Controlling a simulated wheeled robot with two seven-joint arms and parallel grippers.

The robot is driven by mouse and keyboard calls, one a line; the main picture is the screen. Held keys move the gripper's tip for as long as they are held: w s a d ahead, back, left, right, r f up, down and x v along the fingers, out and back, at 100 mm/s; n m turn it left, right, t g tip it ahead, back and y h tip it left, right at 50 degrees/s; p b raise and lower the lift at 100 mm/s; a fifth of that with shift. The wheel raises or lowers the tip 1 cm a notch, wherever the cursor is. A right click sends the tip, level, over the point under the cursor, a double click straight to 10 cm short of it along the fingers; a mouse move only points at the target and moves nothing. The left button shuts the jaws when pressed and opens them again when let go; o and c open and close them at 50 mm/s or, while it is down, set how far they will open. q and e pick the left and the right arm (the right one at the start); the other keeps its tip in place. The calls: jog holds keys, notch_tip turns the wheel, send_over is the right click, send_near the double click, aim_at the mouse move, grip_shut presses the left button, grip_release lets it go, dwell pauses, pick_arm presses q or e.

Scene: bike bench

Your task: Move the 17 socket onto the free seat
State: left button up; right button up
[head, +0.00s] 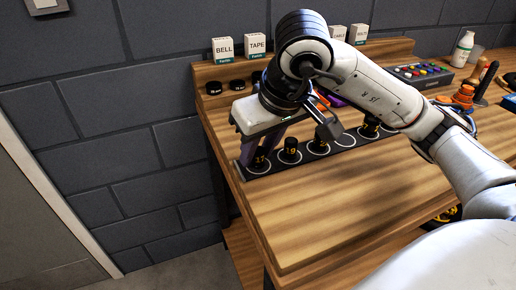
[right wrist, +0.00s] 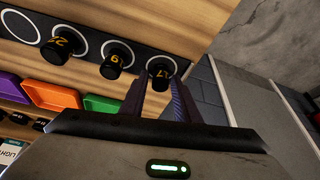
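The 17 socket (head: 259,162) is a black cylinder with a yellow number, standing at the left end of the black socket strip (head: 276,166). In the right wrist view the 17 socket (right wrist: 161,68) sits between the fingertips of my right gripper (right wrist: 160,80). In the head view my right gripper (head: 262,151) reaches down over it, partly hiding it. The fingers flank the socket closely; whether they press on it I cannot tell. An empty white-ringed seat (head: 346,140) shows farther right on the strip. My left gripper is not in view.
The 19 socket (head: 290,150) stands beside the 17, with another socket (head: 319,143) after it. One more (head: 369,128) stands past the empty seat. Coloured bins (right wrist: 50,95) lie behind the strip. The wooden bench (head: 310,205) is clear in front.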

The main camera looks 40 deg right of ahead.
jog(key=shift+o, duration=0.4)
jog(key=shift+r+p, duration=0.25)
jog(key=shift+p, duration=0.05)
jog(key=p+v, duration=0.3)
jog(key=v, duration=0.9)
jog(key=shift+f, duration=0.1)
